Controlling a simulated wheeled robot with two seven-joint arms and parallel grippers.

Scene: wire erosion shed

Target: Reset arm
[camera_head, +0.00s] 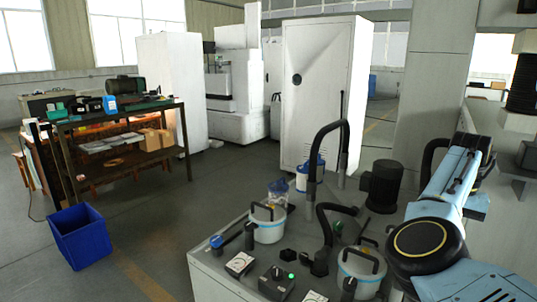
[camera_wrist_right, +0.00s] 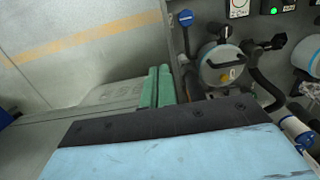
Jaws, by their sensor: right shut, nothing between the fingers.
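My right arm (camera_head: 440,215), light blue and black, comes in at the right of the head view, raised beside the machine's bench. Its gripper cannot be made out there. In the right wrist view my right gripper (camera_wrist_right: 157,72) shows as two green fingers side by side. They are shut with nothing between them. The fingers are partly hidden behind the dark and light blue wrist part in front. They appear beside the edge of the machine's panel. My left arm and gripper are in neither view.
A grey machine bench (camera_head: 212,277) carries white round filter housings (camera_head: 268,224), black hoses, gauges and a blue-handled valve (camera_head: 216,241). A blue bin (camera_head: 80,236) stands on the floor at left, near a cluttered shelf table (camera_head: 120,165). Floor between bin and bench is clear.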

